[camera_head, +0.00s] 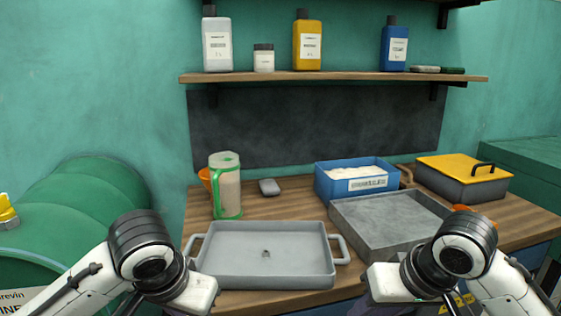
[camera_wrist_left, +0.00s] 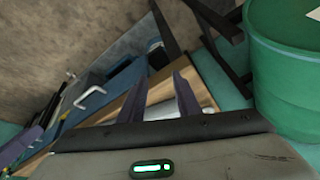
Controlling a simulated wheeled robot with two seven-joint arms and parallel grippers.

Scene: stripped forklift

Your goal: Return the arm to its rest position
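My two arms come in from the bottom corners of the head view, with their wrists in front of the workbench (camera_head: 272,207). My left gripper (camera_wrist_left: 162,80) shows in the left wrist view with its two dark fingers apart. I see nothing held between them; a pale surface shows behind. A grey tray with handles (camera_head: 262,268) lies on the bench between and beyond the two wrists.
A clear jug with green trim (camera_head: 227,186), a blue bin of white powder (camera_head: 333,181), a grey open tray (camera_head: 385,222) and a yellow-lidded box (camera_head: 461,167) stand on the bench. A shelf (camera_head: 330,77) holds bottles. A green drum (camera_wrist_left: 290,80) stands near my left gripper.

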